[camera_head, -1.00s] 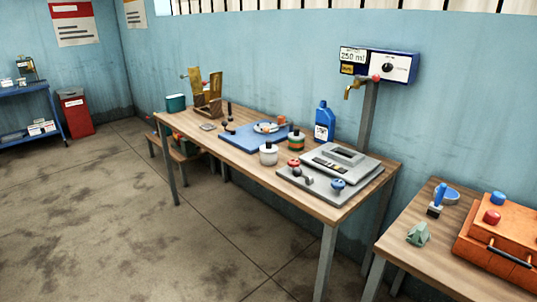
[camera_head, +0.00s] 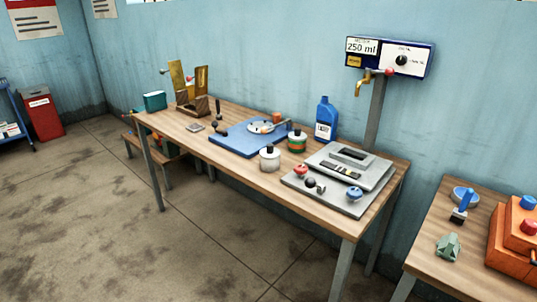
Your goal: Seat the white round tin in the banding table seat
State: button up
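The white round tin (camera_head: 269,160) stands upright on the wooden workbench, with a dark knob on its top. Behind it lies a blue board (camera_head: 233,140) with a pale round disc (camera_head: 259,127) on it, which looks like the banding table; its seat is too small to make out. The tin is apart from the board, in front of its right end. My gripper is not in view.
A grey device (camera_head: 350,165) with red and blue knobs fills the bench's right end. A blue bottle (camera_head: 325,119) and a tap (camera_head: 366,82) are behind. Floor in front is clear.

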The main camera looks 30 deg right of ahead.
aim_at(254, 128)
jog(key=u, duration=0.15)
jog(key=i, duration=0.95)
jog(key=u, duration=0.45)
